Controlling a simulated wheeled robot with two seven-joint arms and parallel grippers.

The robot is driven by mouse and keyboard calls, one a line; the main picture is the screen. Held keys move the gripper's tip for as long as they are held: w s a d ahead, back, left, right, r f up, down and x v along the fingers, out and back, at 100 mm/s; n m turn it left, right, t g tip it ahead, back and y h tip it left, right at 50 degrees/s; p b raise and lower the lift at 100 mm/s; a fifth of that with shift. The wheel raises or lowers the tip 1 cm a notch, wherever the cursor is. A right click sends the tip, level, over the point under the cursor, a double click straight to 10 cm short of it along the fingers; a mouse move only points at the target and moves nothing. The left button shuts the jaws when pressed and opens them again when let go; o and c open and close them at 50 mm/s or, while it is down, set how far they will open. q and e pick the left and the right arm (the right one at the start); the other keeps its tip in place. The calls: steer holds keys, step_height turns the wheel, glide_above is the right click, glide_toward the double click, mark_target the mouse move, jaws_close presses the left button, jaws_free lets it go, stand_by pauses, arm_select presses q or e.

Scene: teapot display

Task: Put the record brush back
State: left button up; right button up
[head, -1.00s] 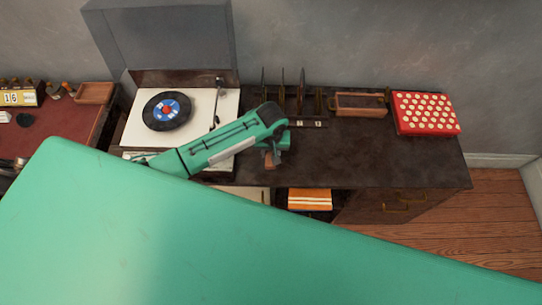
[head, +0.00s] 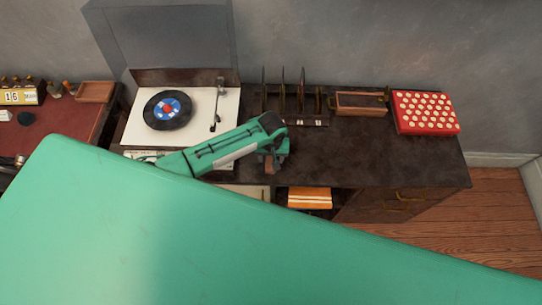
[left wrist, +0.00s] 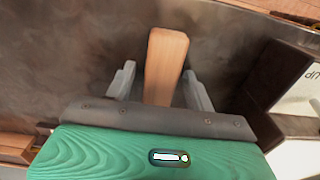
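A wooden brush-like block (left wrist: 165,62), light brown, stands between the two fingers of my left gripper (left wrist: 160,85) in the left wrist view. A strip of dark surface shows on both sides of it, so the fingers look apart from it and open. In the head view my left gripper (head: 274,160) is low over the front part of the dark cabinet top, right of the record player. A small brown piece (head: 268,166) shows beside it there. Its lower end is hidden by the gripper body. My right gripper is not in view.
The record player (head: 134,130) with a record (head: 168,110) is at left. A record rack (head: 315,122), a wooden tray (head: 362,112) and a red dotted box (head: 427,113) line the back. The cabinet top (head: 370,155) is clear at right. An orange item (head: 310,198) sits on the shelf below.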

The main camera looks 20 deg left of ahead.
arm_select(q)
step_height(320, 180, up, 12)
steer(key=b, duration=0.1)
steer(key=shift+r, duration=0.2)
stand_by(0.3)
stand_by(0.5)
